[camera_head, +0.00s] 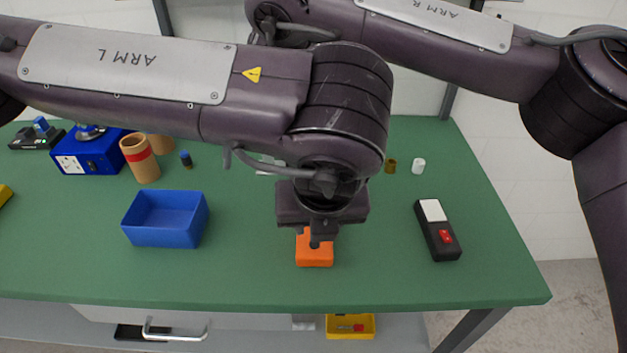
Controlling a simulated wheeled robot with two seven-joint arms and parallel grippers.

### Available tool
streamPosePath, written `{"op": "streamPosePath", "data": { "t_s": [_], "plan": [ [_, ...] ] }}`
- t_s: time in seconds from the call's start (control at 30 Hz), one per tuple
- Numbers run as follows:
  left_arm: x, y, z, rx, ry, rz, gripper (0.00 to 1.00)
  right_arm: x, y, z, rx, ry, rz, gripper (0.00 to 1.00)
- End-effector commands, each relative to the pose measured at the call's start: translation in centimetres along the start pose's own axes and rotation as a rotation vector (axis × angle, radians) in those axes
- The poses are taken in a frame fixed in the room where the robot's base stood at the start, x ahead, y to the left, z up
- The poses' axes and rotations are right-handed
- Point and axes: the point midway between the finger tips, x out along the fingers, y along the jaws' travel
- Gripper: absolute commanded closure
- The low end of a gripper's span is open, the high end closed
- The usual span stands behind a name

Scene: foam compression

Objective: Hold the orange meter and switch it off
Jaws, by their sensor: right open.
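The orange meter (314,257) lies on the green table near its front edge, in the middle of the view. A dark gripper (315,240) points down at the meter and covers its far part. It shows just below the wrist of the arm marked ARM L. The meter's face and switch are mostly hidden.
A blue open bin (165,220) stands left of the meter. A black device with red buttons (438,230) lies to the right. A blue box (90,153) and a cardboard tube (139,158) stand at the back left. The table (250,270) is clear between bin and meter.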

Motion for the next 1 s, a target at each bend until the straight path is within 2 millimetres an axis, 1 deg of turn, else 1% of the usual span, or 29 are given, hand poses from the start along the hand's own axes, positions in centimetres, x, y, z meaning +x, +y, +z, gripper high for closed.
{"op": "streamPosePath", "data": {
  "t_s": [0.03,0.1,0.2,0.33,0.47,0.8,1.0],
  "plan": [
    [0.0,0.0,0.0,0.0,0.0,0.0,0.64,0.9,-1.8,0.2,0.003,0.009,-0.074,0.13],
    [0.0,0.0,0.0,0.0,0.0,0.0,0.64,2.1,-4.2,0.4,0.011,0.033,-0.146,0.13],
    [0.0,0.0,0.0,0.0,0.0,0.0,0.64,3.5,-7.1,0.8,0.027,0.068,-0.209,0.13],
    [0.0,0.0,0.0,0.0,0.0,0.0,0.64,4.5,-9.3,0.9,0.041,0.096,-0.251,0.13],
    [0.0,0.0,0.0,0.0,0.0,0.0,0.64,5.5,-10.2,0.9,0.046,0.108,-0.262,0.13],
    [0.0,0.0,0.0,0.0,0.0,0.0,0.64,10.3,-11.5,0.3,0.046,0.109,-0.262,0.13],
    [-0.1,0.0,0.1,-0.002,-0.003,-0.001,0.64,12.1,-11.9,0.1,0.043,0.107,-0.263,0.13]
  ]
}}
